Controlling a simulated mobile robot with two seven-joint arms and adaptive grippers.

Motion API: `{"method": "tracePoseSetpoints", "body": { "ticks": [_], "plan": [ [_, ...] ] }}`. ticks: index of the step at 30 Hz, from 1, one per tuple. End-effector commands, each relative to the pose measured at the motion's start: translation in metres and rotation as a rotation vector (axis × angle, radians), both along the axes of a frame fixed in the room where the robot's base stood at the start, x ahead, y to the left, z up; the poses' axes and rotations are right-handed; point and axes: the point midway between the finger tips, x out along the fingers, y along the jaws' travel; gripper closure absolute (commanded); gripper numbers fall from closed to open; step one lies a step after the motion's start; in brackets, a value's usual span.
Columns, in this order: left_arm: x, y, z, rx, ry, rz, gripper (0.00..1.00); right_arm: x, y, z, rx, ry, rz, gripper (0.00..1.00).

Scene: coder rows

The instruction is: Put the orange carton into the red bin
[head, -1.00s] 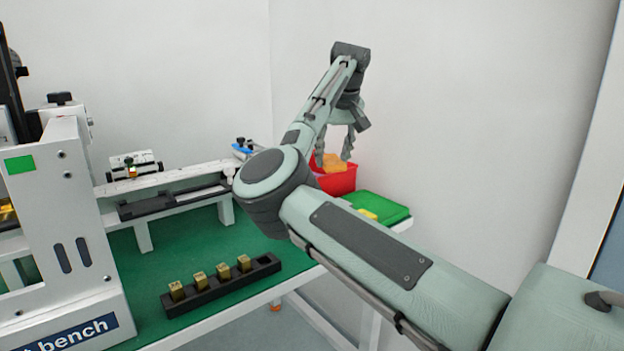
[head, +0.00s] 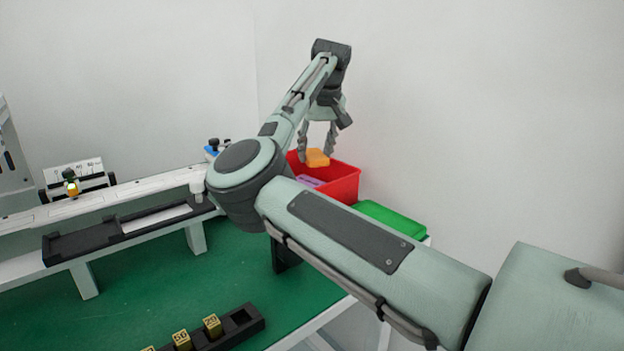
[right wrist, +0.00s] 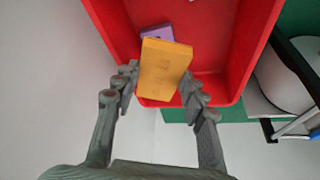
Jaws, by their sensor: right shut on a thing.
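The orange carton (head: 317,158) is between the fingertips of my right gripper (head: 317,152), which is shut on it. In the head view it appears over the red bin (head: 344,188). The right wrist view shows the carton (right wrist: 164,66) between the two fingers, over the bin's opening, with the bin's red wall (right wrist: 250,45) around it. The gap between carton and bin floor is hard to judge. My left gripper is not in view.
A purple item (head: 311,182) lies inside the bin, partly covered by the carton in the wrist view. A green tray (head: 390,218) stands right of the bin. A rail (head: 120,200) and a black block holder (head: 245,326) are on the green bench.

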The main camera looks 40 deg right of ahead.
Motion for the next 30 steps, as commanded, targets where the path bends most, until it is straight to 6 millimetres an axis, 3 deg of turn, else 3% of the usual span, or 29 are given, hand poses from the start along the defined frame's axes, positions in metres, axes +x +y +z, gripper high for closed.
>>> {"method": "tracePoseSetpoints", "body": {
  "ticks": [15,30],
  "plan": [
    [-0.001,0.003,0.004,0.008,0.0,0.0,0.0,-0.001,0.0,-0.06,-0.001,0.0,0.0,0.89],
    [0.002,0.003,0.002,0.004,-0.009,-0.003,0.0,-0.001,-0.001,-0.066,-0.001,0.002,-0.001,0.89]
  ]
}}
